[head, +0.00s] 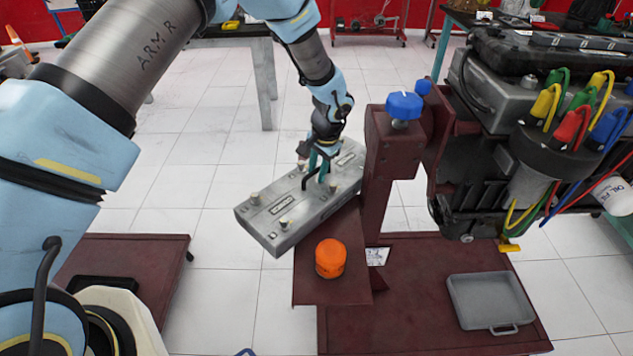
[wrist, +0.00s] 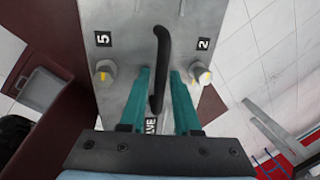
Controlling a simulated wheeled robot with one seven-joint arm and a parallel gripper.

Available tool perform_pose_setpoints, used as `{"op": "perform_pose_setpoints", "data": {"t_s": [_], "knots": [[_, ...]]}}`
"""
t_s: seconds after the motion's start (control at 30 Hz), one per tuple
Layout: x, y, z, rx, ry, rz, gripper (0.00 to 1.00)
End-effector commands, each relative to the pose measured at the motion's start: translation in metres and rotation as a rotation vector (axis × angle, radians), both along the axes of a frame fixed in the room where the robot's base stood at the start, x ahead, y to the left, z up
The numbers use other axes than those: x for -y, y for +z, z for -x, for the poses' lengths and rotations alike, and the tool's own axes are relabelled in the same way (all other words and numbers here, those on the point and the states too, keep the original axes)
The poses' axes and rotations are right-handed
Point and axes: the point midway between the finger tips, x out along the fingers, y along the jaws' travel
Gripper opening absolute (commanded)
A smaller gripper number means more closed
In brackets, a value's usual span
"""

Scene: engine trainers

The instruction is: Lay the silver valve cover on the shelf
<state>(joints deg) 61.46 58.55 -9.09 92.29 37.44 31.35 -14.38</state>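The silver valve cover (head: 268,222) is a long grey box with bolt knobs and a black bar handle on top. In the wrist view its top (wrist: 190,20) fills the middle. My gripper (head: 318,176) has its teal fingers on either side of the handle (wrist: 162,60), shut on it as far as I can see. The cover lies at a slant over the back of the dark red shelf (head: 318,292), its left end out past the shelf edge. I cannot tell whether its underside touches the shelf.
An orange cap-like cylinder (head: 330,258) stands on the shelf's front part, close to the cover. A red post with a blue knob (head: 404,106) rises to the right, beside the engine (head: 500,95). A grey tray (head: 490,300) sits on the lower red base.

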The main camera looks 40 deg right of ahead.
Motion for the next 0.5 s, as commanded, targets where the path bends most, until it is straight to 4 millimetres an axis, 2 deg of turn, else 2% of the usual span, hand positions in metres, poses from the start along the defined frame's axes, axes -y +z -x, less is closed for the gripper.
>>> {"op": "perform_pose_setpoints", "data": {"t_s": [0.03,0.3,0.5], "knots": [[-0.0001,0.0,0.0001,0.0,0.0,0.0,0.3],[-0.0002,0.0001,0.0001,0.0,0.0,0.0,0.0],[-0.0002,0.0002,0.0002,0.0,0.0,0.0,0.0]]}}
